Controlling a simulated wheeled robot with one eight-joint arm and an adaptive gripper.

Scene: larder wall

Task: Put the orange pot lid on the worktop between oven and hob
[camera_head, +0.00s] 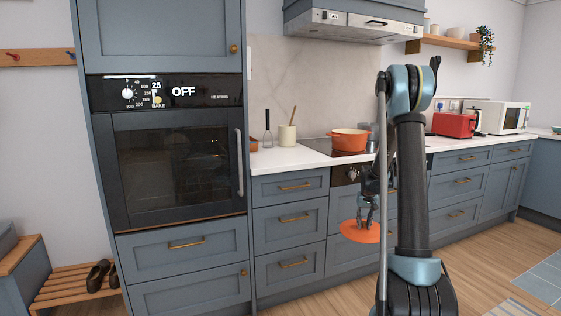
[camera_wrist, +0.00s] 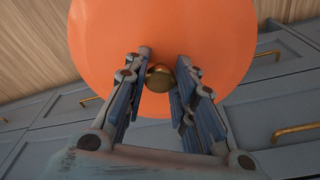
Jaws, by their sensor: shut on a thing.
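The orange pot lid (camera_head: 359,232) hangs from my gripper (camera_head: 366,205), in front of the drawers and below the worktop's height. In the wrist view the lid (camera_wrist: 165,28) fills the top middle, and my gripper (camera_wrist: 161,80) is shut on its brass-coloured knob (camera_wrist: 160,78). The pale worktop (camera_head: 285,160) between oven and hob lies behind and above the lid. The oven (camera_head: 175,165) stands at the left and reads OFF. The hob (camera_head: 318,146) carries an orange pot (camera_head: 349,140) without a lid.
A cream utensil pot (camera_head: 287,136), a whisk (camera_head: 267,130) and a partly hidden orange thing (camera_head: 253,145) stand at the back of that worktop. Its front part is clear. An extractor hood (camera_head: 345,22) hangs above the hob. A red toaster (camera_head: 454,125) and a white microwave (camera_head: 497,116) stand farther right.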

